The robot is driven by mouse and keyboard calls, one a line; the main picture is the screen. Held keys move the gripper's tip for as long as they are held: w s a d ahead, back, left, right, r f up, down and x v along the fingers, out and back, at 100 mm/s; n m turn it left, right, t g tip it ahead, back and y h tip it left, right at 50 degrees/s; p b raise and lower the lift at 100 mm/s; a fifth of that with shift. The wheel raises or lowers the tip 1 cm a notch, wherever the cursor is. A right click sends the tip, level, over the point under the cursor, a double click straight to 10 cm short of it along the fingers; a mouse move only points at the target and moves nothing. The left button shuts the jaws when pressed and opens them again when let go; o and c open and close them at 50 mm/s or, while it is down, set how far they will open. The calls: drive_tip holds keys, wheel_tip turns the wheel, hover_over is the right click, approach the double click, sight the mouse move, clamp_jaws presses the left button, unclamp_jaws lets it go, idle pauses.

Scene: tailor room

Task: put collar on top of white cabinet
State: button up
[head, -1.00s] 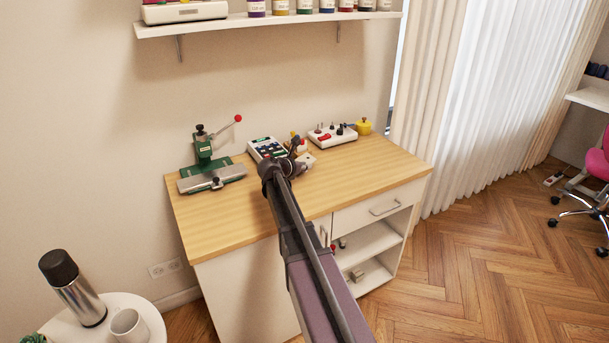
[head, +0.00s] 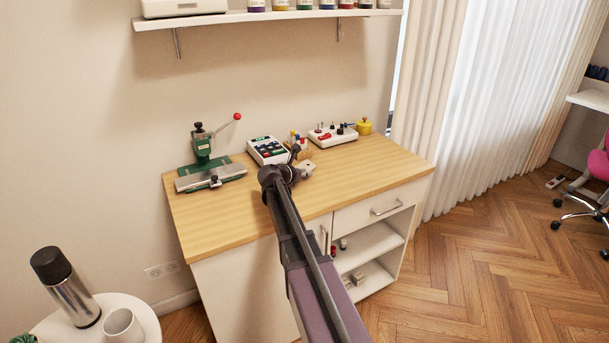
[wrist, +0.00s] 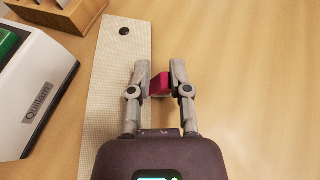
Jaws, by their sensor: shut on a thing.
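The collar (wrist: 105,105) is a long cream band with a black button near its far end. It lies along the left side of my gripper (wrist: 161,75) in the wrist view. The gripper is shut on it at a small magenta part between the fingertips. In the head view a pale bit of the collar (head: 308,167) shows just past my gripper (head: 292,172). The white cabinet (head: 245,290) has a light wood top (head: 215,218), and my gripper is over its middle. I cannot tell whether the collar touches the wood.
A green press (head: 207,165) stands at back left. The front left and right of the top are clear.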

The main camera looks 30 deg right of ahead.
drive_tip(key=shift+f, duration=0.15)
drive_tip(key=o, duration=0.8)
drive_tip(key=shift+r, duration=0.25)
drive_tip(key=p+v, duration=0.4)
drive_tip(key=v, duration=0.6)
drive_tip(key=shift+s+a+r, duration=0.15)
drive_tip(key=shift+a+r, duration=0.05)
drive_tip(key=shift+s+a+r+p, duration=0.2)
drive_tip(key=shift+s+a+p, duration=0.1)
drive_tip(key=shift+a, duration=0.3)
drive_tip(key=shift+o, duration=0.3)
